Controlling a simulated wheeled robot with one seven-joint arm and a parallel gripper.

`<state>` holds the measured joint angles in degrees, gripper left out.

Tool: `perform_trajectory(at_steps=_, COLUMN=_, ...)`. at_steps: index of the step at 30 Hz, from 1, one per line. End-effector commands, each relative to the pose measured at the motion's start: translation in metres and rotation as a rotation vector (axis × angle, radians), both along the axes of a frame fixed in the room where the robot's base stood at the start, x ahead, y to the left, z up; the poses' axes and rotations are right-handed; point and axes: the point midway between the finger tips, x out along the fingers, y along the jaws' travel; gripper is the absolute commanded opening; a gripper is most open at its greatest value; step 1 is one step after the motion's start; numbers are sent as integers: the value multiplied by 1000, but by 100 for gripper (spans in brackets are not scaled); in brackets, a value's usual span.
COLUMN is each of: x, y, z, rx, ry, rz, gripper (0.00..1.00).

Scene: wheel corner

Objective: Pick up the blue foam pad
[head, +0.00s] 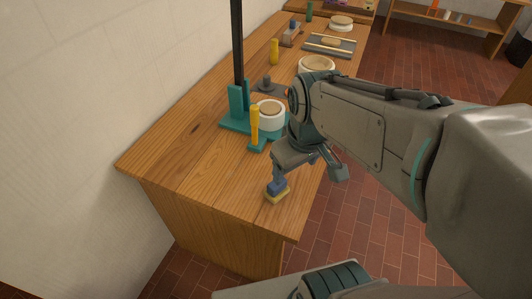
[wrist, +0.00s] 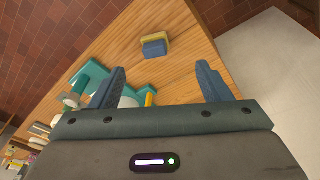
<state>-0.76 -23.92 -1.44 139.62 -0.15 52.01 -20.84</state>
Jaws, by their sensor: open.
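The blue foam pad (head: 277,186) is a small blue block with a yellow layer (head: 277,197) against it, near the front corner of the wooden bench. The wrist view shows the blue pad (wrist: 155,50) and the yellow part beyond the fingertips, apart from them. I cannot tell if the two colours are one piece or two. My gripper (head: 308,178) is open and empty, above the bench edge close to the pad. One finger partly overlaps the pad in the head view. In the wrist view my gripper (wrist: 160,78) has its fingers wide apart.
A yellow bottle (head: 274,52) and trays lie beyond. The wood left of the pad is clear.

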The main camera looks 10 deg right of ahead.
Motion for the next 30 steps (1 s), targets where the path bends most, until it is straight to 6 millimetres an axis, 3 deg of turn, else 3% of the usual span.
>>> perform_trajectory(at_steps=18, x=98, y=7, z=-75, rx=-173, ry=134, rz=1360, gripper=71)
perform_trajectory(at_steps=24, x=117, y=6, z=-93, rx=-186, ry=149, rz=1650, gripper=71)
perform_trajectory(at_steps=30, x=124, y=7, z=-105, rx=-189, ry=151, rz=1758, gripper=71)
